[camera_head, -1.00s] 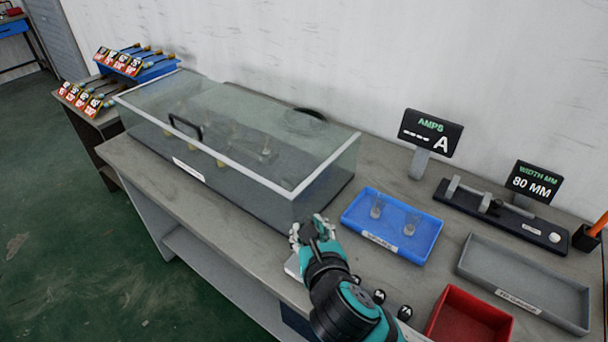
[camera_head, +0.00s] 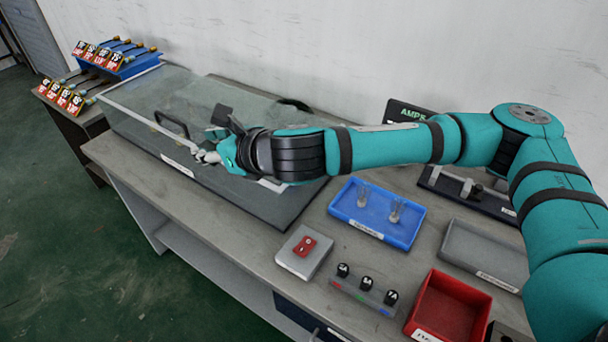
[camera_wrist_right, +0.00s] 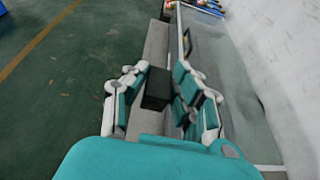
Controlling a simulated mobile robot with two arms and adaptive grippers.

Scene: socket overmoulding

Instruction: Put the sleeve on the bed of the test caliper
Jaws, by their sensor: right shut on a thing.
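My right gripper (camera_head: 207,156) is in front of the glass case's front side, in the left half of the head view. In the right wrist view its fingers (camera_wrist_right: 160,92) are shut on a dark block (camera_wrist_right: 157,90). I cannot tell whether this block is the sleeve; the head view does not show it clearly. The test caliper (camera_head: 430,180) is at the back right, a long dark base with grey jaws, partly hidden behind my right arm. Its width display is hidden. My left gripper is not in view.
The glass case (camera_head: 150,88) has a black handle (camera_head: 172,123). A blue tray (camera_head: 375,226) holds two clear cup-like pieces. A grey tray (camera_head: 462,240), a red bin (camera_head: 462,280), a button strip (camera_head: 350,292) and a red-switch box (camera_head: 290,258) stand nearby.

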